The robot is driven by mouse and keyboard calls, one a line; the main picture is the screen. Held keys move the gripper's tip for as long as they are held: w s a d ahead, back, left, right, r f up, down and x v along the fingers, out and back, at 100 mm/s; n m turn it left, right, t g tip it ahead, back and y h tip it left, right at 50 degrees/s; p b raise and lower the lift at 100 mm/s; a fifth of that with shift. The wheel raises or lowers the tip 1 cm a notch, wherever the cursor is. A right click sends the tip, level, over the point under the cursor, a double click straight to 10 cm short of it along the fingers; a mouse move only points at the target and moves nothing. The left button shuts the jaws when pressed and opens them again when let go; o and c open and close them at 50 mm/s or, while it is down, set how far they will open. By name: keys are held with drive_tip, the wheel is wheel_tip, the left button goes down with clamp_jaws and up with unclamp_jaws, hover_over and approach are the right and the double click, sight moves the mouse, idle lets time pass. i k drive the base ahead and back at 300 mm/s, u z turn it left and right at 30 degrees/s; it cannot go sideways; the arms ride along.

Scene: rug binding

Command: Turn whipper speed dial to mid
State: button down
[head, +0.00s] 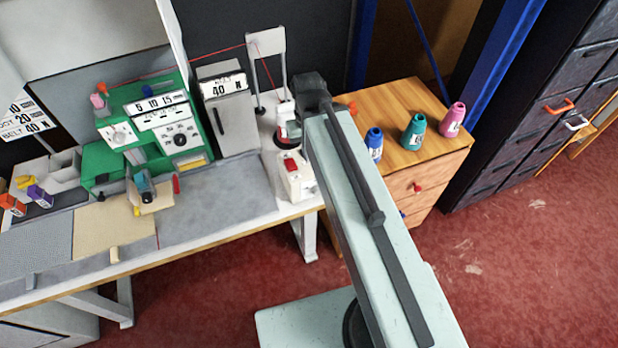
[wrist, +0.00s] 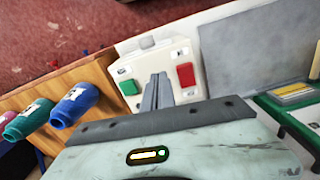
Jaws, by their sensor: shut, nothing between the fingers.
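The green machine (head: 105,160) stands at the back of the bench in the head view. Its white front panel has a round black dial (head: 180,140) with a scale around it and a smaller knob (head: 118,135) to the left. I cannot read which is the whipper speed dial, or its setting. My gripper (wrist: 157,92) is shut and empty in the wrist view, over a pale control box with a green button (wrist: 129,88) and a red button (wrist: 186,75). Contact with the box cannot be told. In the head view my arm hides the fingertips.
The control box (head: 293,180) sits at the bench's right end. A grey cabinet (head: 229,115) marked 40 stands between machine and arm. Blue (head: 374,145), teal (head: 413,132) and pink (head: 452,120) cones stand on a wooden drawer unit (head: 395,100) at right. The grey bench top (head: 215,205) is mostly clear.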

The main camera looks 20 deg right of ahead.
sight(315, 191)
drive_tip(key=z, duration=2.1)
drive_tip(key=k, duration=2.05)
drive_tip(key=u, duration=1.95)
drive_tip(key=i, duration=0.5)
drive_tip(key=z, duration=0.1)
